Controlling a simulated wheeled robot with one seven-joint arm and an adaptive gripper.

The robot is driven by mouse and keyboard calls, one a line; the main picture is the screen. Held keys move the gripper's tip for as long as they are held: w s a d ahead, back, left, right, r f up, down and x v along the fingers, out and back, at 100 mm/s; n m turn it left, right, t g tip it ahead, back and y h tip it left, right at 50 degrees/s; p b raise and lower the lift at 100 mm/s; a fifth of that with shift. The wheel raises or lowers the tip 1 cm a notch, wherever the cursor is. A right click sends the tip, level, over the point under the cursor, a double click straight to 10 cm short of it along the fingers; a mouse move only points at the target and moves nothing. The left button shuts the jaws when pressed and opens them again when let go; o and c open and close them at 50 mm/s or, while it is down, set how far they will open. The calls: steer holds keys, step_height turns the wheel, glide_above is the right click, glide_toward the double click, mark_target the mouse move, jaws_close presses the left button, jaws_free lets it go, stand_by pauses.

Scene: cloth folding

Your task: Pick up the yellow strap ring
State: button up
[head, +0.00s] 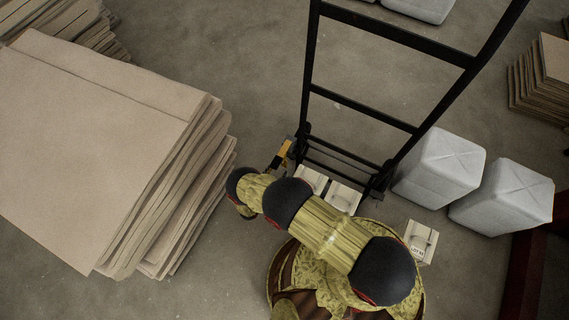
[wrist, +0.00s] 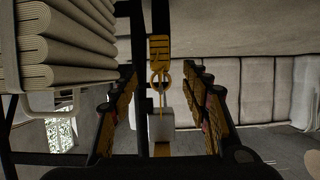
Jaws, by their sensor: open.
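The yellow strap ring (wrist: 161,79) hangs below a yellow, dark-marked strap fitting (wrist: 159,48) in the wrist view. A thin yellow strip runs down below the ring. My gripper (wrist: 163,72) is open, with one finger on each side of the ring in the picture. Clear gaps show between the ring and both fingers, and I cannot tell whether it lies between the tips or beyond them. In the head view, my gripper (head: 281,156) is beside the lower left of the black hand truck (head: 312,75); the ring cannot be made out there.
A large stack of beige sheets (head: 85,130) stands left of my arm. White wrapped blocks (head: 440,167) stand right of the hand truck. Small pale boxes (head: 344,196) lie at its foot, and another box (head: 421,240) is near my base. Bare floor shows behind the gripper.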

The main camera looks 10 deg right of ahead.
mark_target(283, 164)
steer(key=b+x, duration=0.1)
steer(key=x, duration=0.2)
steer(key=b+x, duration=0.1)
steer(key=x, duration=0.3)
steer(key=shift+s+f+b, duration=0.1)
steer(key=shift+f+b, duration=0.1)
steer(key=shift+b, duration=0.15)
steer(key=shift+a, duration=0.1)
steer(key=shift+c, duration=0.7)
jaws_close()
